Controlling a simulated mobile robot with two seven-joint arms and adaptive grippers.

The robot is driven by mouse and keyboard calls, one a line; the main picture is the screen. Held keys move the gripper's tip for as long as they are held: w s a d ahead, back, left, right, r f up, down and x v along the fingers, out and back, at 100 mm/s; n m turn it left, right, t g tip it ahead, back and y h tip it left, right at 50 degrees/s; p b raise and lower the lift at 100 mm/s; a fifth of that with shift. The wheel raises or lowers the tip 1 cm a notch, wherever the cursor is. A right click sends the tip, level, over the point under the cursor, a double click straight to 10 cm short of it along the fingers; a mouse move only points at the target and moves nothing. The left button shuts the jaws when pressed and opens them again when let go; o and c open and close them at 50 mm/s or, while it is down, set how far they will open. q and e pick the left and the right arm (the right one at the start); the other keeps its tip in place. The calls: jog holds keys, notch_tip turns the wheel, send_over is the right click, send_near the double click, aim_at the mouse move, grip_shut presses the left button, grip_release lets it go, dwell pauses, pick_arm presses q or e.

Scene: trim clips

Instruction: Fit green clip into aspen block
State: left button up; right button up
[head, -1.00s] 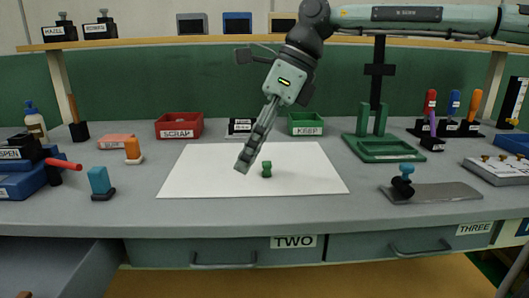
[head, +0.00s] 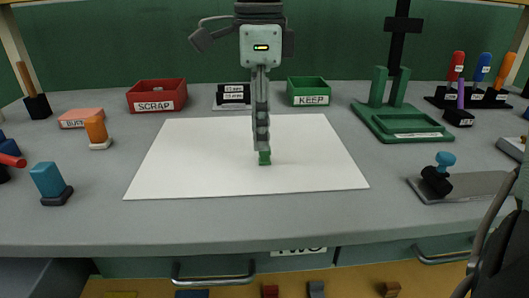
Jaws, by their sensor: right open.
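The green clip (head: 264,158) stands on the white sheet (head: 190,165) in the middle of the table. My right gripper (head: 262,146) points straight down right over the clip, its fingertips at the clip's top. The fingers are seen edge-on and hide part of the clip, so I cannot tell whether they touch it. My left gripper is not in view. No block with a readable aspen label shows in the head view now.
A red SCRAP bin (head: 157,95) and green KEEP bin (head: 308,91) stand behind the sheet. A green fixture (head: 400,122) is at back right, a plate with a blue-knobbed tool (head: 438,178) at right. A blue stamp-like piece (head: 50,184) is at left. The sheet around the clip is clear.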

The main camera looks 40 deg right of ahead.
aim_at(265, 155)
notch_tip(265, 155, down, 3)
jog(key=shift+r, duration=0.1)
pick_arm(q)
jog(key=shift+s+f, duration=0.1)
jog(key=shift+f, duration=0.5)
pick_arm(e)
jog(key=shift+w, duration=0.1)
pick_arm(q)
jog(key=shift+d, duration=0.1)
pick_arm(e)
jog(key=shift+c, duration=0.6)
jog(key=c, duration=0.7)
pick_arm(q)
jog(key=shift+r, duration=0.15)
